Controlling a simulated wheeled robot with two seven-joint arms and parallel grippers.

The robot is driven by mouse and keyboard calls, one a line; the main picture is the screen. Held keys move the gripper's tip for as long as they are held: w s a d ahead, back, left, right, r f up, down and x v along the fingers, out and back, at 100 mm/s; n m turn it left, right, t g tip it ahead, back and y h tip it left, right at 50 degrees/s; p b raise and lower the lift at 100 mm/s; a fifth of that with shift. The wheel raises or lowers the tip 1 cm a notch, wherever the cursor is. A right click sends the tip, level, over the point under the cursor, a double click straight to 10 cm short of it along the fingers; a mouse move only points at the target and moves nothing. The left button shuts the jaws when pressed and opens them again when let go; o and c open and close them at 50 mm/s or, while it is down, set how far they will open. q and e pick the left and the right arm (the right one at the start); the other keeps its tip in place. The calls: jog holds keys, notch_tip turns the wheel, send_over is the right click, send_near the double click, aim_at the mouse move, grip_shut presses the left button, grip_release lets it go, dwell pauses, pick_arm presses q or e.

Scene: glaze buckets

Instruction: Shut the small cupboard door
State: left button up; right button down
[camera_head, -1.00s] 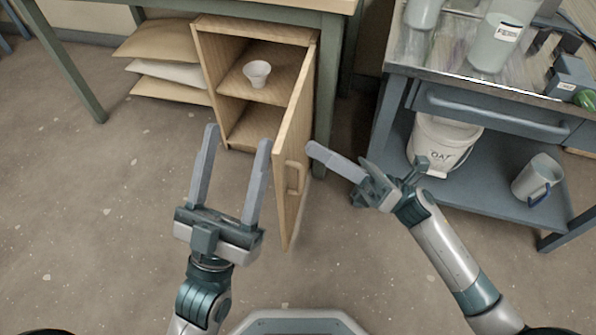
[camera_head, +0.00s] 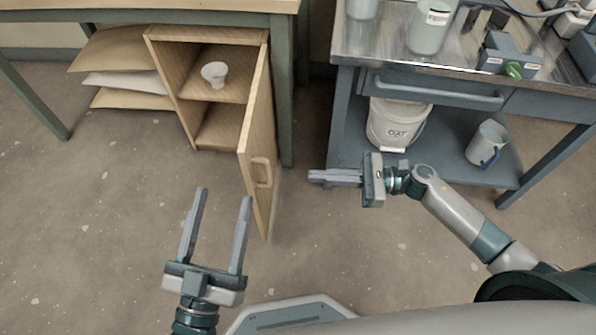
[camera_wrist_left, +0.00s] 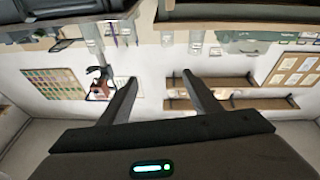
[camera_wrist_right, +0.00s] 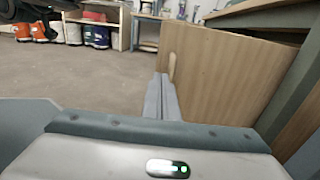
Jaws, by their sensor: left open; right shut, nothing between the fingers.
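The small wooden cupboard (camera_head: 160,47) stands under the table in the head view. Its door (camera_head: 258,150) hangs open, swung out toward me, with a wooden handle (camera_head: 262,172) on its right-hand face. A small white cup (camera_head: 214,74) is on the cupboard's upper shelf. My right gripper (camera_head: 314,176) is shut and empty, to the right of the door and apart from it, its fingers pointing left. In the right wrist view the door (camera_wrist_right: 225,75) and handle are ahead of the fingers. My left gripper (camera_head: 220,195) is open and empty, in front of and left of the door's free edge.
Stacked sacks (camera_head: 122,75) lie left of the cupboard. The floor in front is clear.

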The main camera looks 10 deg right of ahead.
aim_at(251, 173)
jog(key=x, duration=1.3)
jog(key=shift+a+r+p, duration=0.1)
jog(key=shift+a+p, duration=0.05)
jog(key=shift+p, duration=0.2)
pick_arm(q)
jog(key=shift+w+a+f+g+y, duration=0.15)
jog(key=shift+w+f+g, duration=0.1)
jog(key=shift+f+g, duration=0.25)
jog(key=shift+w+f+g+y, duration=0.15)
jog(key=shift+w+f+g, duration=0.15)
jog(key=shift+f, duration=0.4)
pick_arm(e)
jog(key=shift+a, duration=0.1)
jog(key=shift+a, duration=0.15)
